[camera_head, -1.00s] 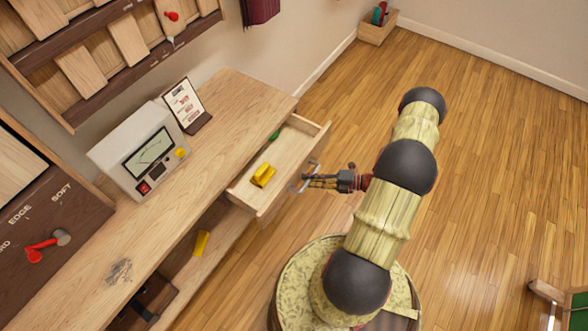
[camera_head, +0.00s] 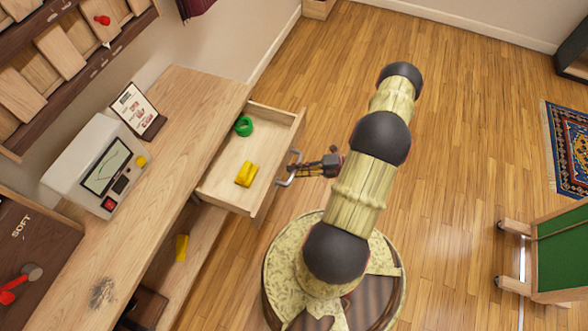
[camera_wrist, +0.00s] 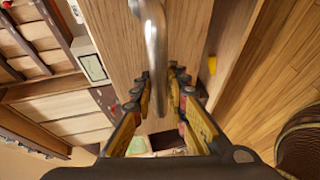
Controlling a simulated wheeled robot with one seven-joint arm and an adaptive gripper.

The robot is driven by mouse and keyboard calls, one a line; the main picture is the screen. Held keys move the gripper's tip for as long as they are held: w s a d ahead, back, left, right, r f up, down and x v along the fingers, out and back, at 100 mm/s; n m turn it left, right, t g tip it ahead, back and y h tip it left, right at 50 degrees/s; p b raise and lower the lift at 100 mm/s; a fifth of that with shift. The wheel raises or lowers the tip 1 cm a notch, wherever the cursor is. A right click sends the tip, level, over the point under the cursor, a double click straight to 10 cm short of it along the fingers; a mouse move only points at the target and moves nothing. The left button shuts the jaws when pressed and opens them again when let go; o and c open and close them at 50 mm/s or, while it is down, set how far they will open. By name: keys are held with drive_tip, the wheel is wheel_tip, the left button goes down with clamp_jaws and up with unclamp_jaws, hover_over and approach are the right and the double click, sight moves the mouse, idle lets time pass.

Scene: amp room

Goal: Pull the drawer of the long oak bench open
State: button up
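The long oak bench (camera_head: 188,112) runs along the wall at the left in the head view. Its drawer (camera_head: 262,148) stands well out from the bench, with a green ring (camera_head: 244,126) and a yellow object (camera_head: 246,174) inside. My gripper (camera_head: 300,168) is at the metal handle (camera_head: 289,178) on the drawer's front. The exact contact is hard to see.
A meter box (camera_head: 98,165) and a card stand (camera_head: 138,110) are on the bench top. Another yellow object (camera_head: 182,248) lies on the lower shelf. A green-topped wooden piece (camera_head: 560,250) is at the right. Floor beyond the drawer is clear.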

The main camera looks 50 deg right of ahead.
drive_tip(key=o, duration=0.4)
drive_tip(key=shift+o, duration=0.2)
drive_tip(key=v, duration=1.2)
drive_tip(key=shift+r+n, duration=0.1)
drive_tip(key=shift+n, duration=0.2)
